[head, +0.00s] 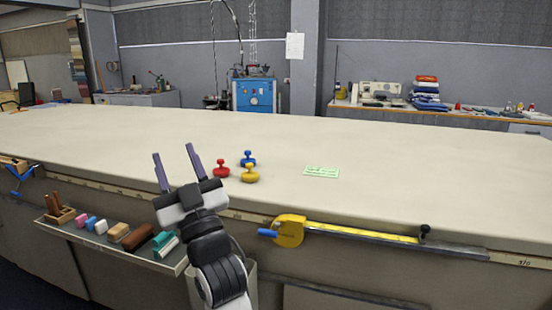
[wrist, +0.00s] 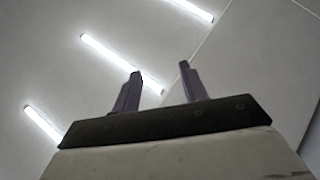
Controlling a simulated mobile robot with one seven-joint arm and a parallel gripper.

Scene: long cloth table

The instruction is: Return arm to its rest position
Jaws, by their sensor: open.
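My gripper (head: 177,163) is open and empty in the head view. It is raised at the front edge of the long cloth table (head: 400,165), with its fingers pointing up and a little to the left. In the wrist view the two fingers of my gripper (wrist: 159,80) stand apart with nothing between them. Behind them only the ceiling and its strip lights show.
A red knob (head: 221,170), a blue knob (head: 248,160) and a yellow knob (head: 250,175) stand right of my gripper. A green card (head: 321,172) lies farther right. A tray (head: 172,266) and a yellow tape measure (head: 290,231) are along the table's front.

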